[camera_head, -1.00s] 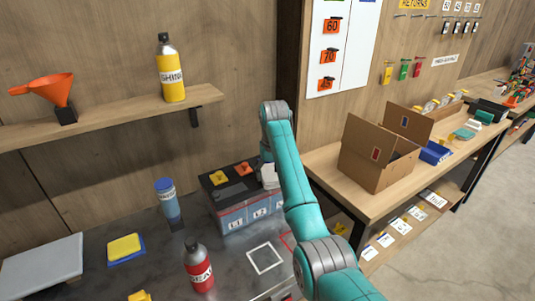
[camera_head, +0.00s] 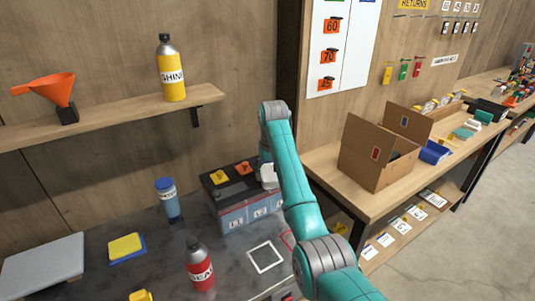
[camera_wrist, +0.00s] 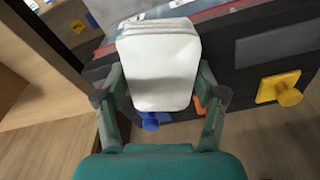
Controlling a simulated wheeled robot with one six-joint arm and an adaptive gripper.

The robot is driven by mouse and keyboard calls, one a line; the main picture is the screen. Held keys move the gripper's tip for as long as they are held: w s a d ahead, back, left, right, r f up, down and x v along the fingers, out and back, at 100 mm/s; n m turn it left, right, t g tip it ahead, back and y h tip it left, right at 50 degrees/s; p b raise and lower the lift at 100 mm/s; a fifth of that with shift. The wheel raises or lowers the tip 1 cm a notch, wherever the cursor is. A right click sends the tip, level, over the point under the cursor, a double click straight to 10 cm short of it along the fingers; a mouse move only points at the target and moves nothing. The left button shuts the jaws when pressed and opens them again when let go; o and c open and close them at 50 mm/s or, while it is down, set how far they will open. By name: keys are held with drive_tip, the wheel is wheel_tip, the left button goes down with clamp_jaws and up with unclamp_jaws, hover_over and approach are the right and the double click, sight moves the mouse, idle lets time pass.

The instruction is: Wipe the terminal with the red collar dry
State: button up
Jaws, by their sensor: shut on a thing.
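My gripper (camera_wrist: 160,84) is shut on a white, padded wiping block (camera_wrist: 158,62), which hides much of what lies behind it. In the head view the white block (camera_head: 269,176) is at the right end of the battery (camera_head: 233,217), near its top. In the wrist view, a blue piece (camera_wrist: 151,121) shows past the block's lower edge and an orange-red bit (camera_wrist: 198,107) beside its right edge. I cannot tell whether that bit is the red collar. No terminal shows clearly, and contact with the block cannot be made out.
A yellow cap (camera_head: 218,177) and an orange cap (camera_head: 243,168) are on the battery top. A blue-capped bottle (camera_head: 167,199) stands left of it, and a red bottle (camera_head: 200,266) in front. A yellow sponge (camera_head: 125,246) lies at left. A cardboard box (camera_head: 373,165) is on the right bench.

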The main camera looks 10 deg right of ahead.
drive_tip(key=shift+w+d, duration=0.15)
drive_tip(key=shift+d, duration=0.4)
drive_tip(key=shift+w+d, duration=0.1)
drive_tip(key=shift+d, duration=0.1)
drive_tip(key=shift+r, duration=4)
